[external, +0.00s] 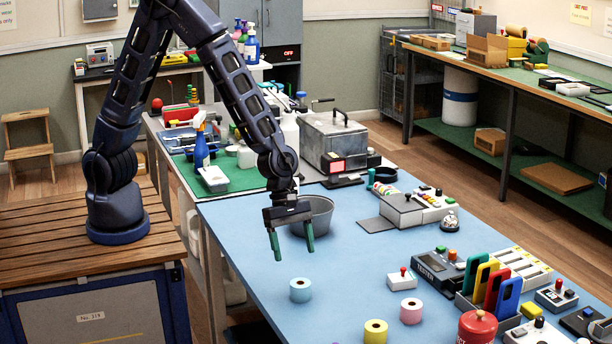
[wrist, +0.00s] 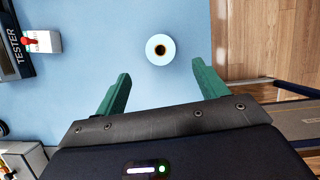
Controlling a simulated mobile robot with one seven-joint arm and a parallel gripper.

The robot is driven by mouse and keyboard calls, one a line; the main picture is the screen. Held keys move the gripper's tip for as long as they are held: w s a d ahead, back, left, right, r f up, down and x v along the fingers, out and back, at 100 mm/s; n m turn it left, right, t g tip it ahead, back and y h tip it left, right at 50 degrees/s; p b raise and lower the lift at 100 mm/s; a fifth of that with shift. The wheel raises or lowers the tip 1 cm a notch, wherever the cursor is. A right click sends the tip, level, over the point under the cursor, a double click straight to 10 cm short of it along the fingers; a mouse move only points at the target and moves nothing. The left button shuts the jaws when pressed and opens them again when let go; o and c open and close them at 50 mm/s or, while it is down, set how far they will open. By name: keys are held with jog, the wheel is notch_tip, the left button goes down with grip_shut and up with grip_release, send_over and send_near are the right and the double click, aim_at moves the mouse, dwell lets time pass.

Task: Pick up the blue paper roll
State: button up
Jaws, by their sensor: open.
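The blue paper roll (external: 300,290) stands upright on the blue table mat (external: 350,260) near the table's left edge. It is pale blue with a dark core. In the wrist view the blue paper roll (wrist: 160,49) lies beyond the fingertips, roughly centred between them. My gripper (external: 292,254) is open and empty, its green fingers pointing down above the mat, behind the roll in the external view. In the wrist view both fingers of my gripper (wrist: 160,76) are spread apart, with bare mat between them.
A yellow roll (external: 375,332) and a pink roll (external: 411,311) stand to the right. A grey bucket (external: 318,215) is just behind my gripper. A white box with a red knob (external: 401,280) and a tester (external: 438,269) stand farther right. The mat around the blue roll is clear.

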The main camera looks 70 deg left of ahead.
aim_at(300, 282)
jog(key=shift+x, duration=5)
jog(key=shift+c, duration=0.2)
jog(key=c, duration=1)
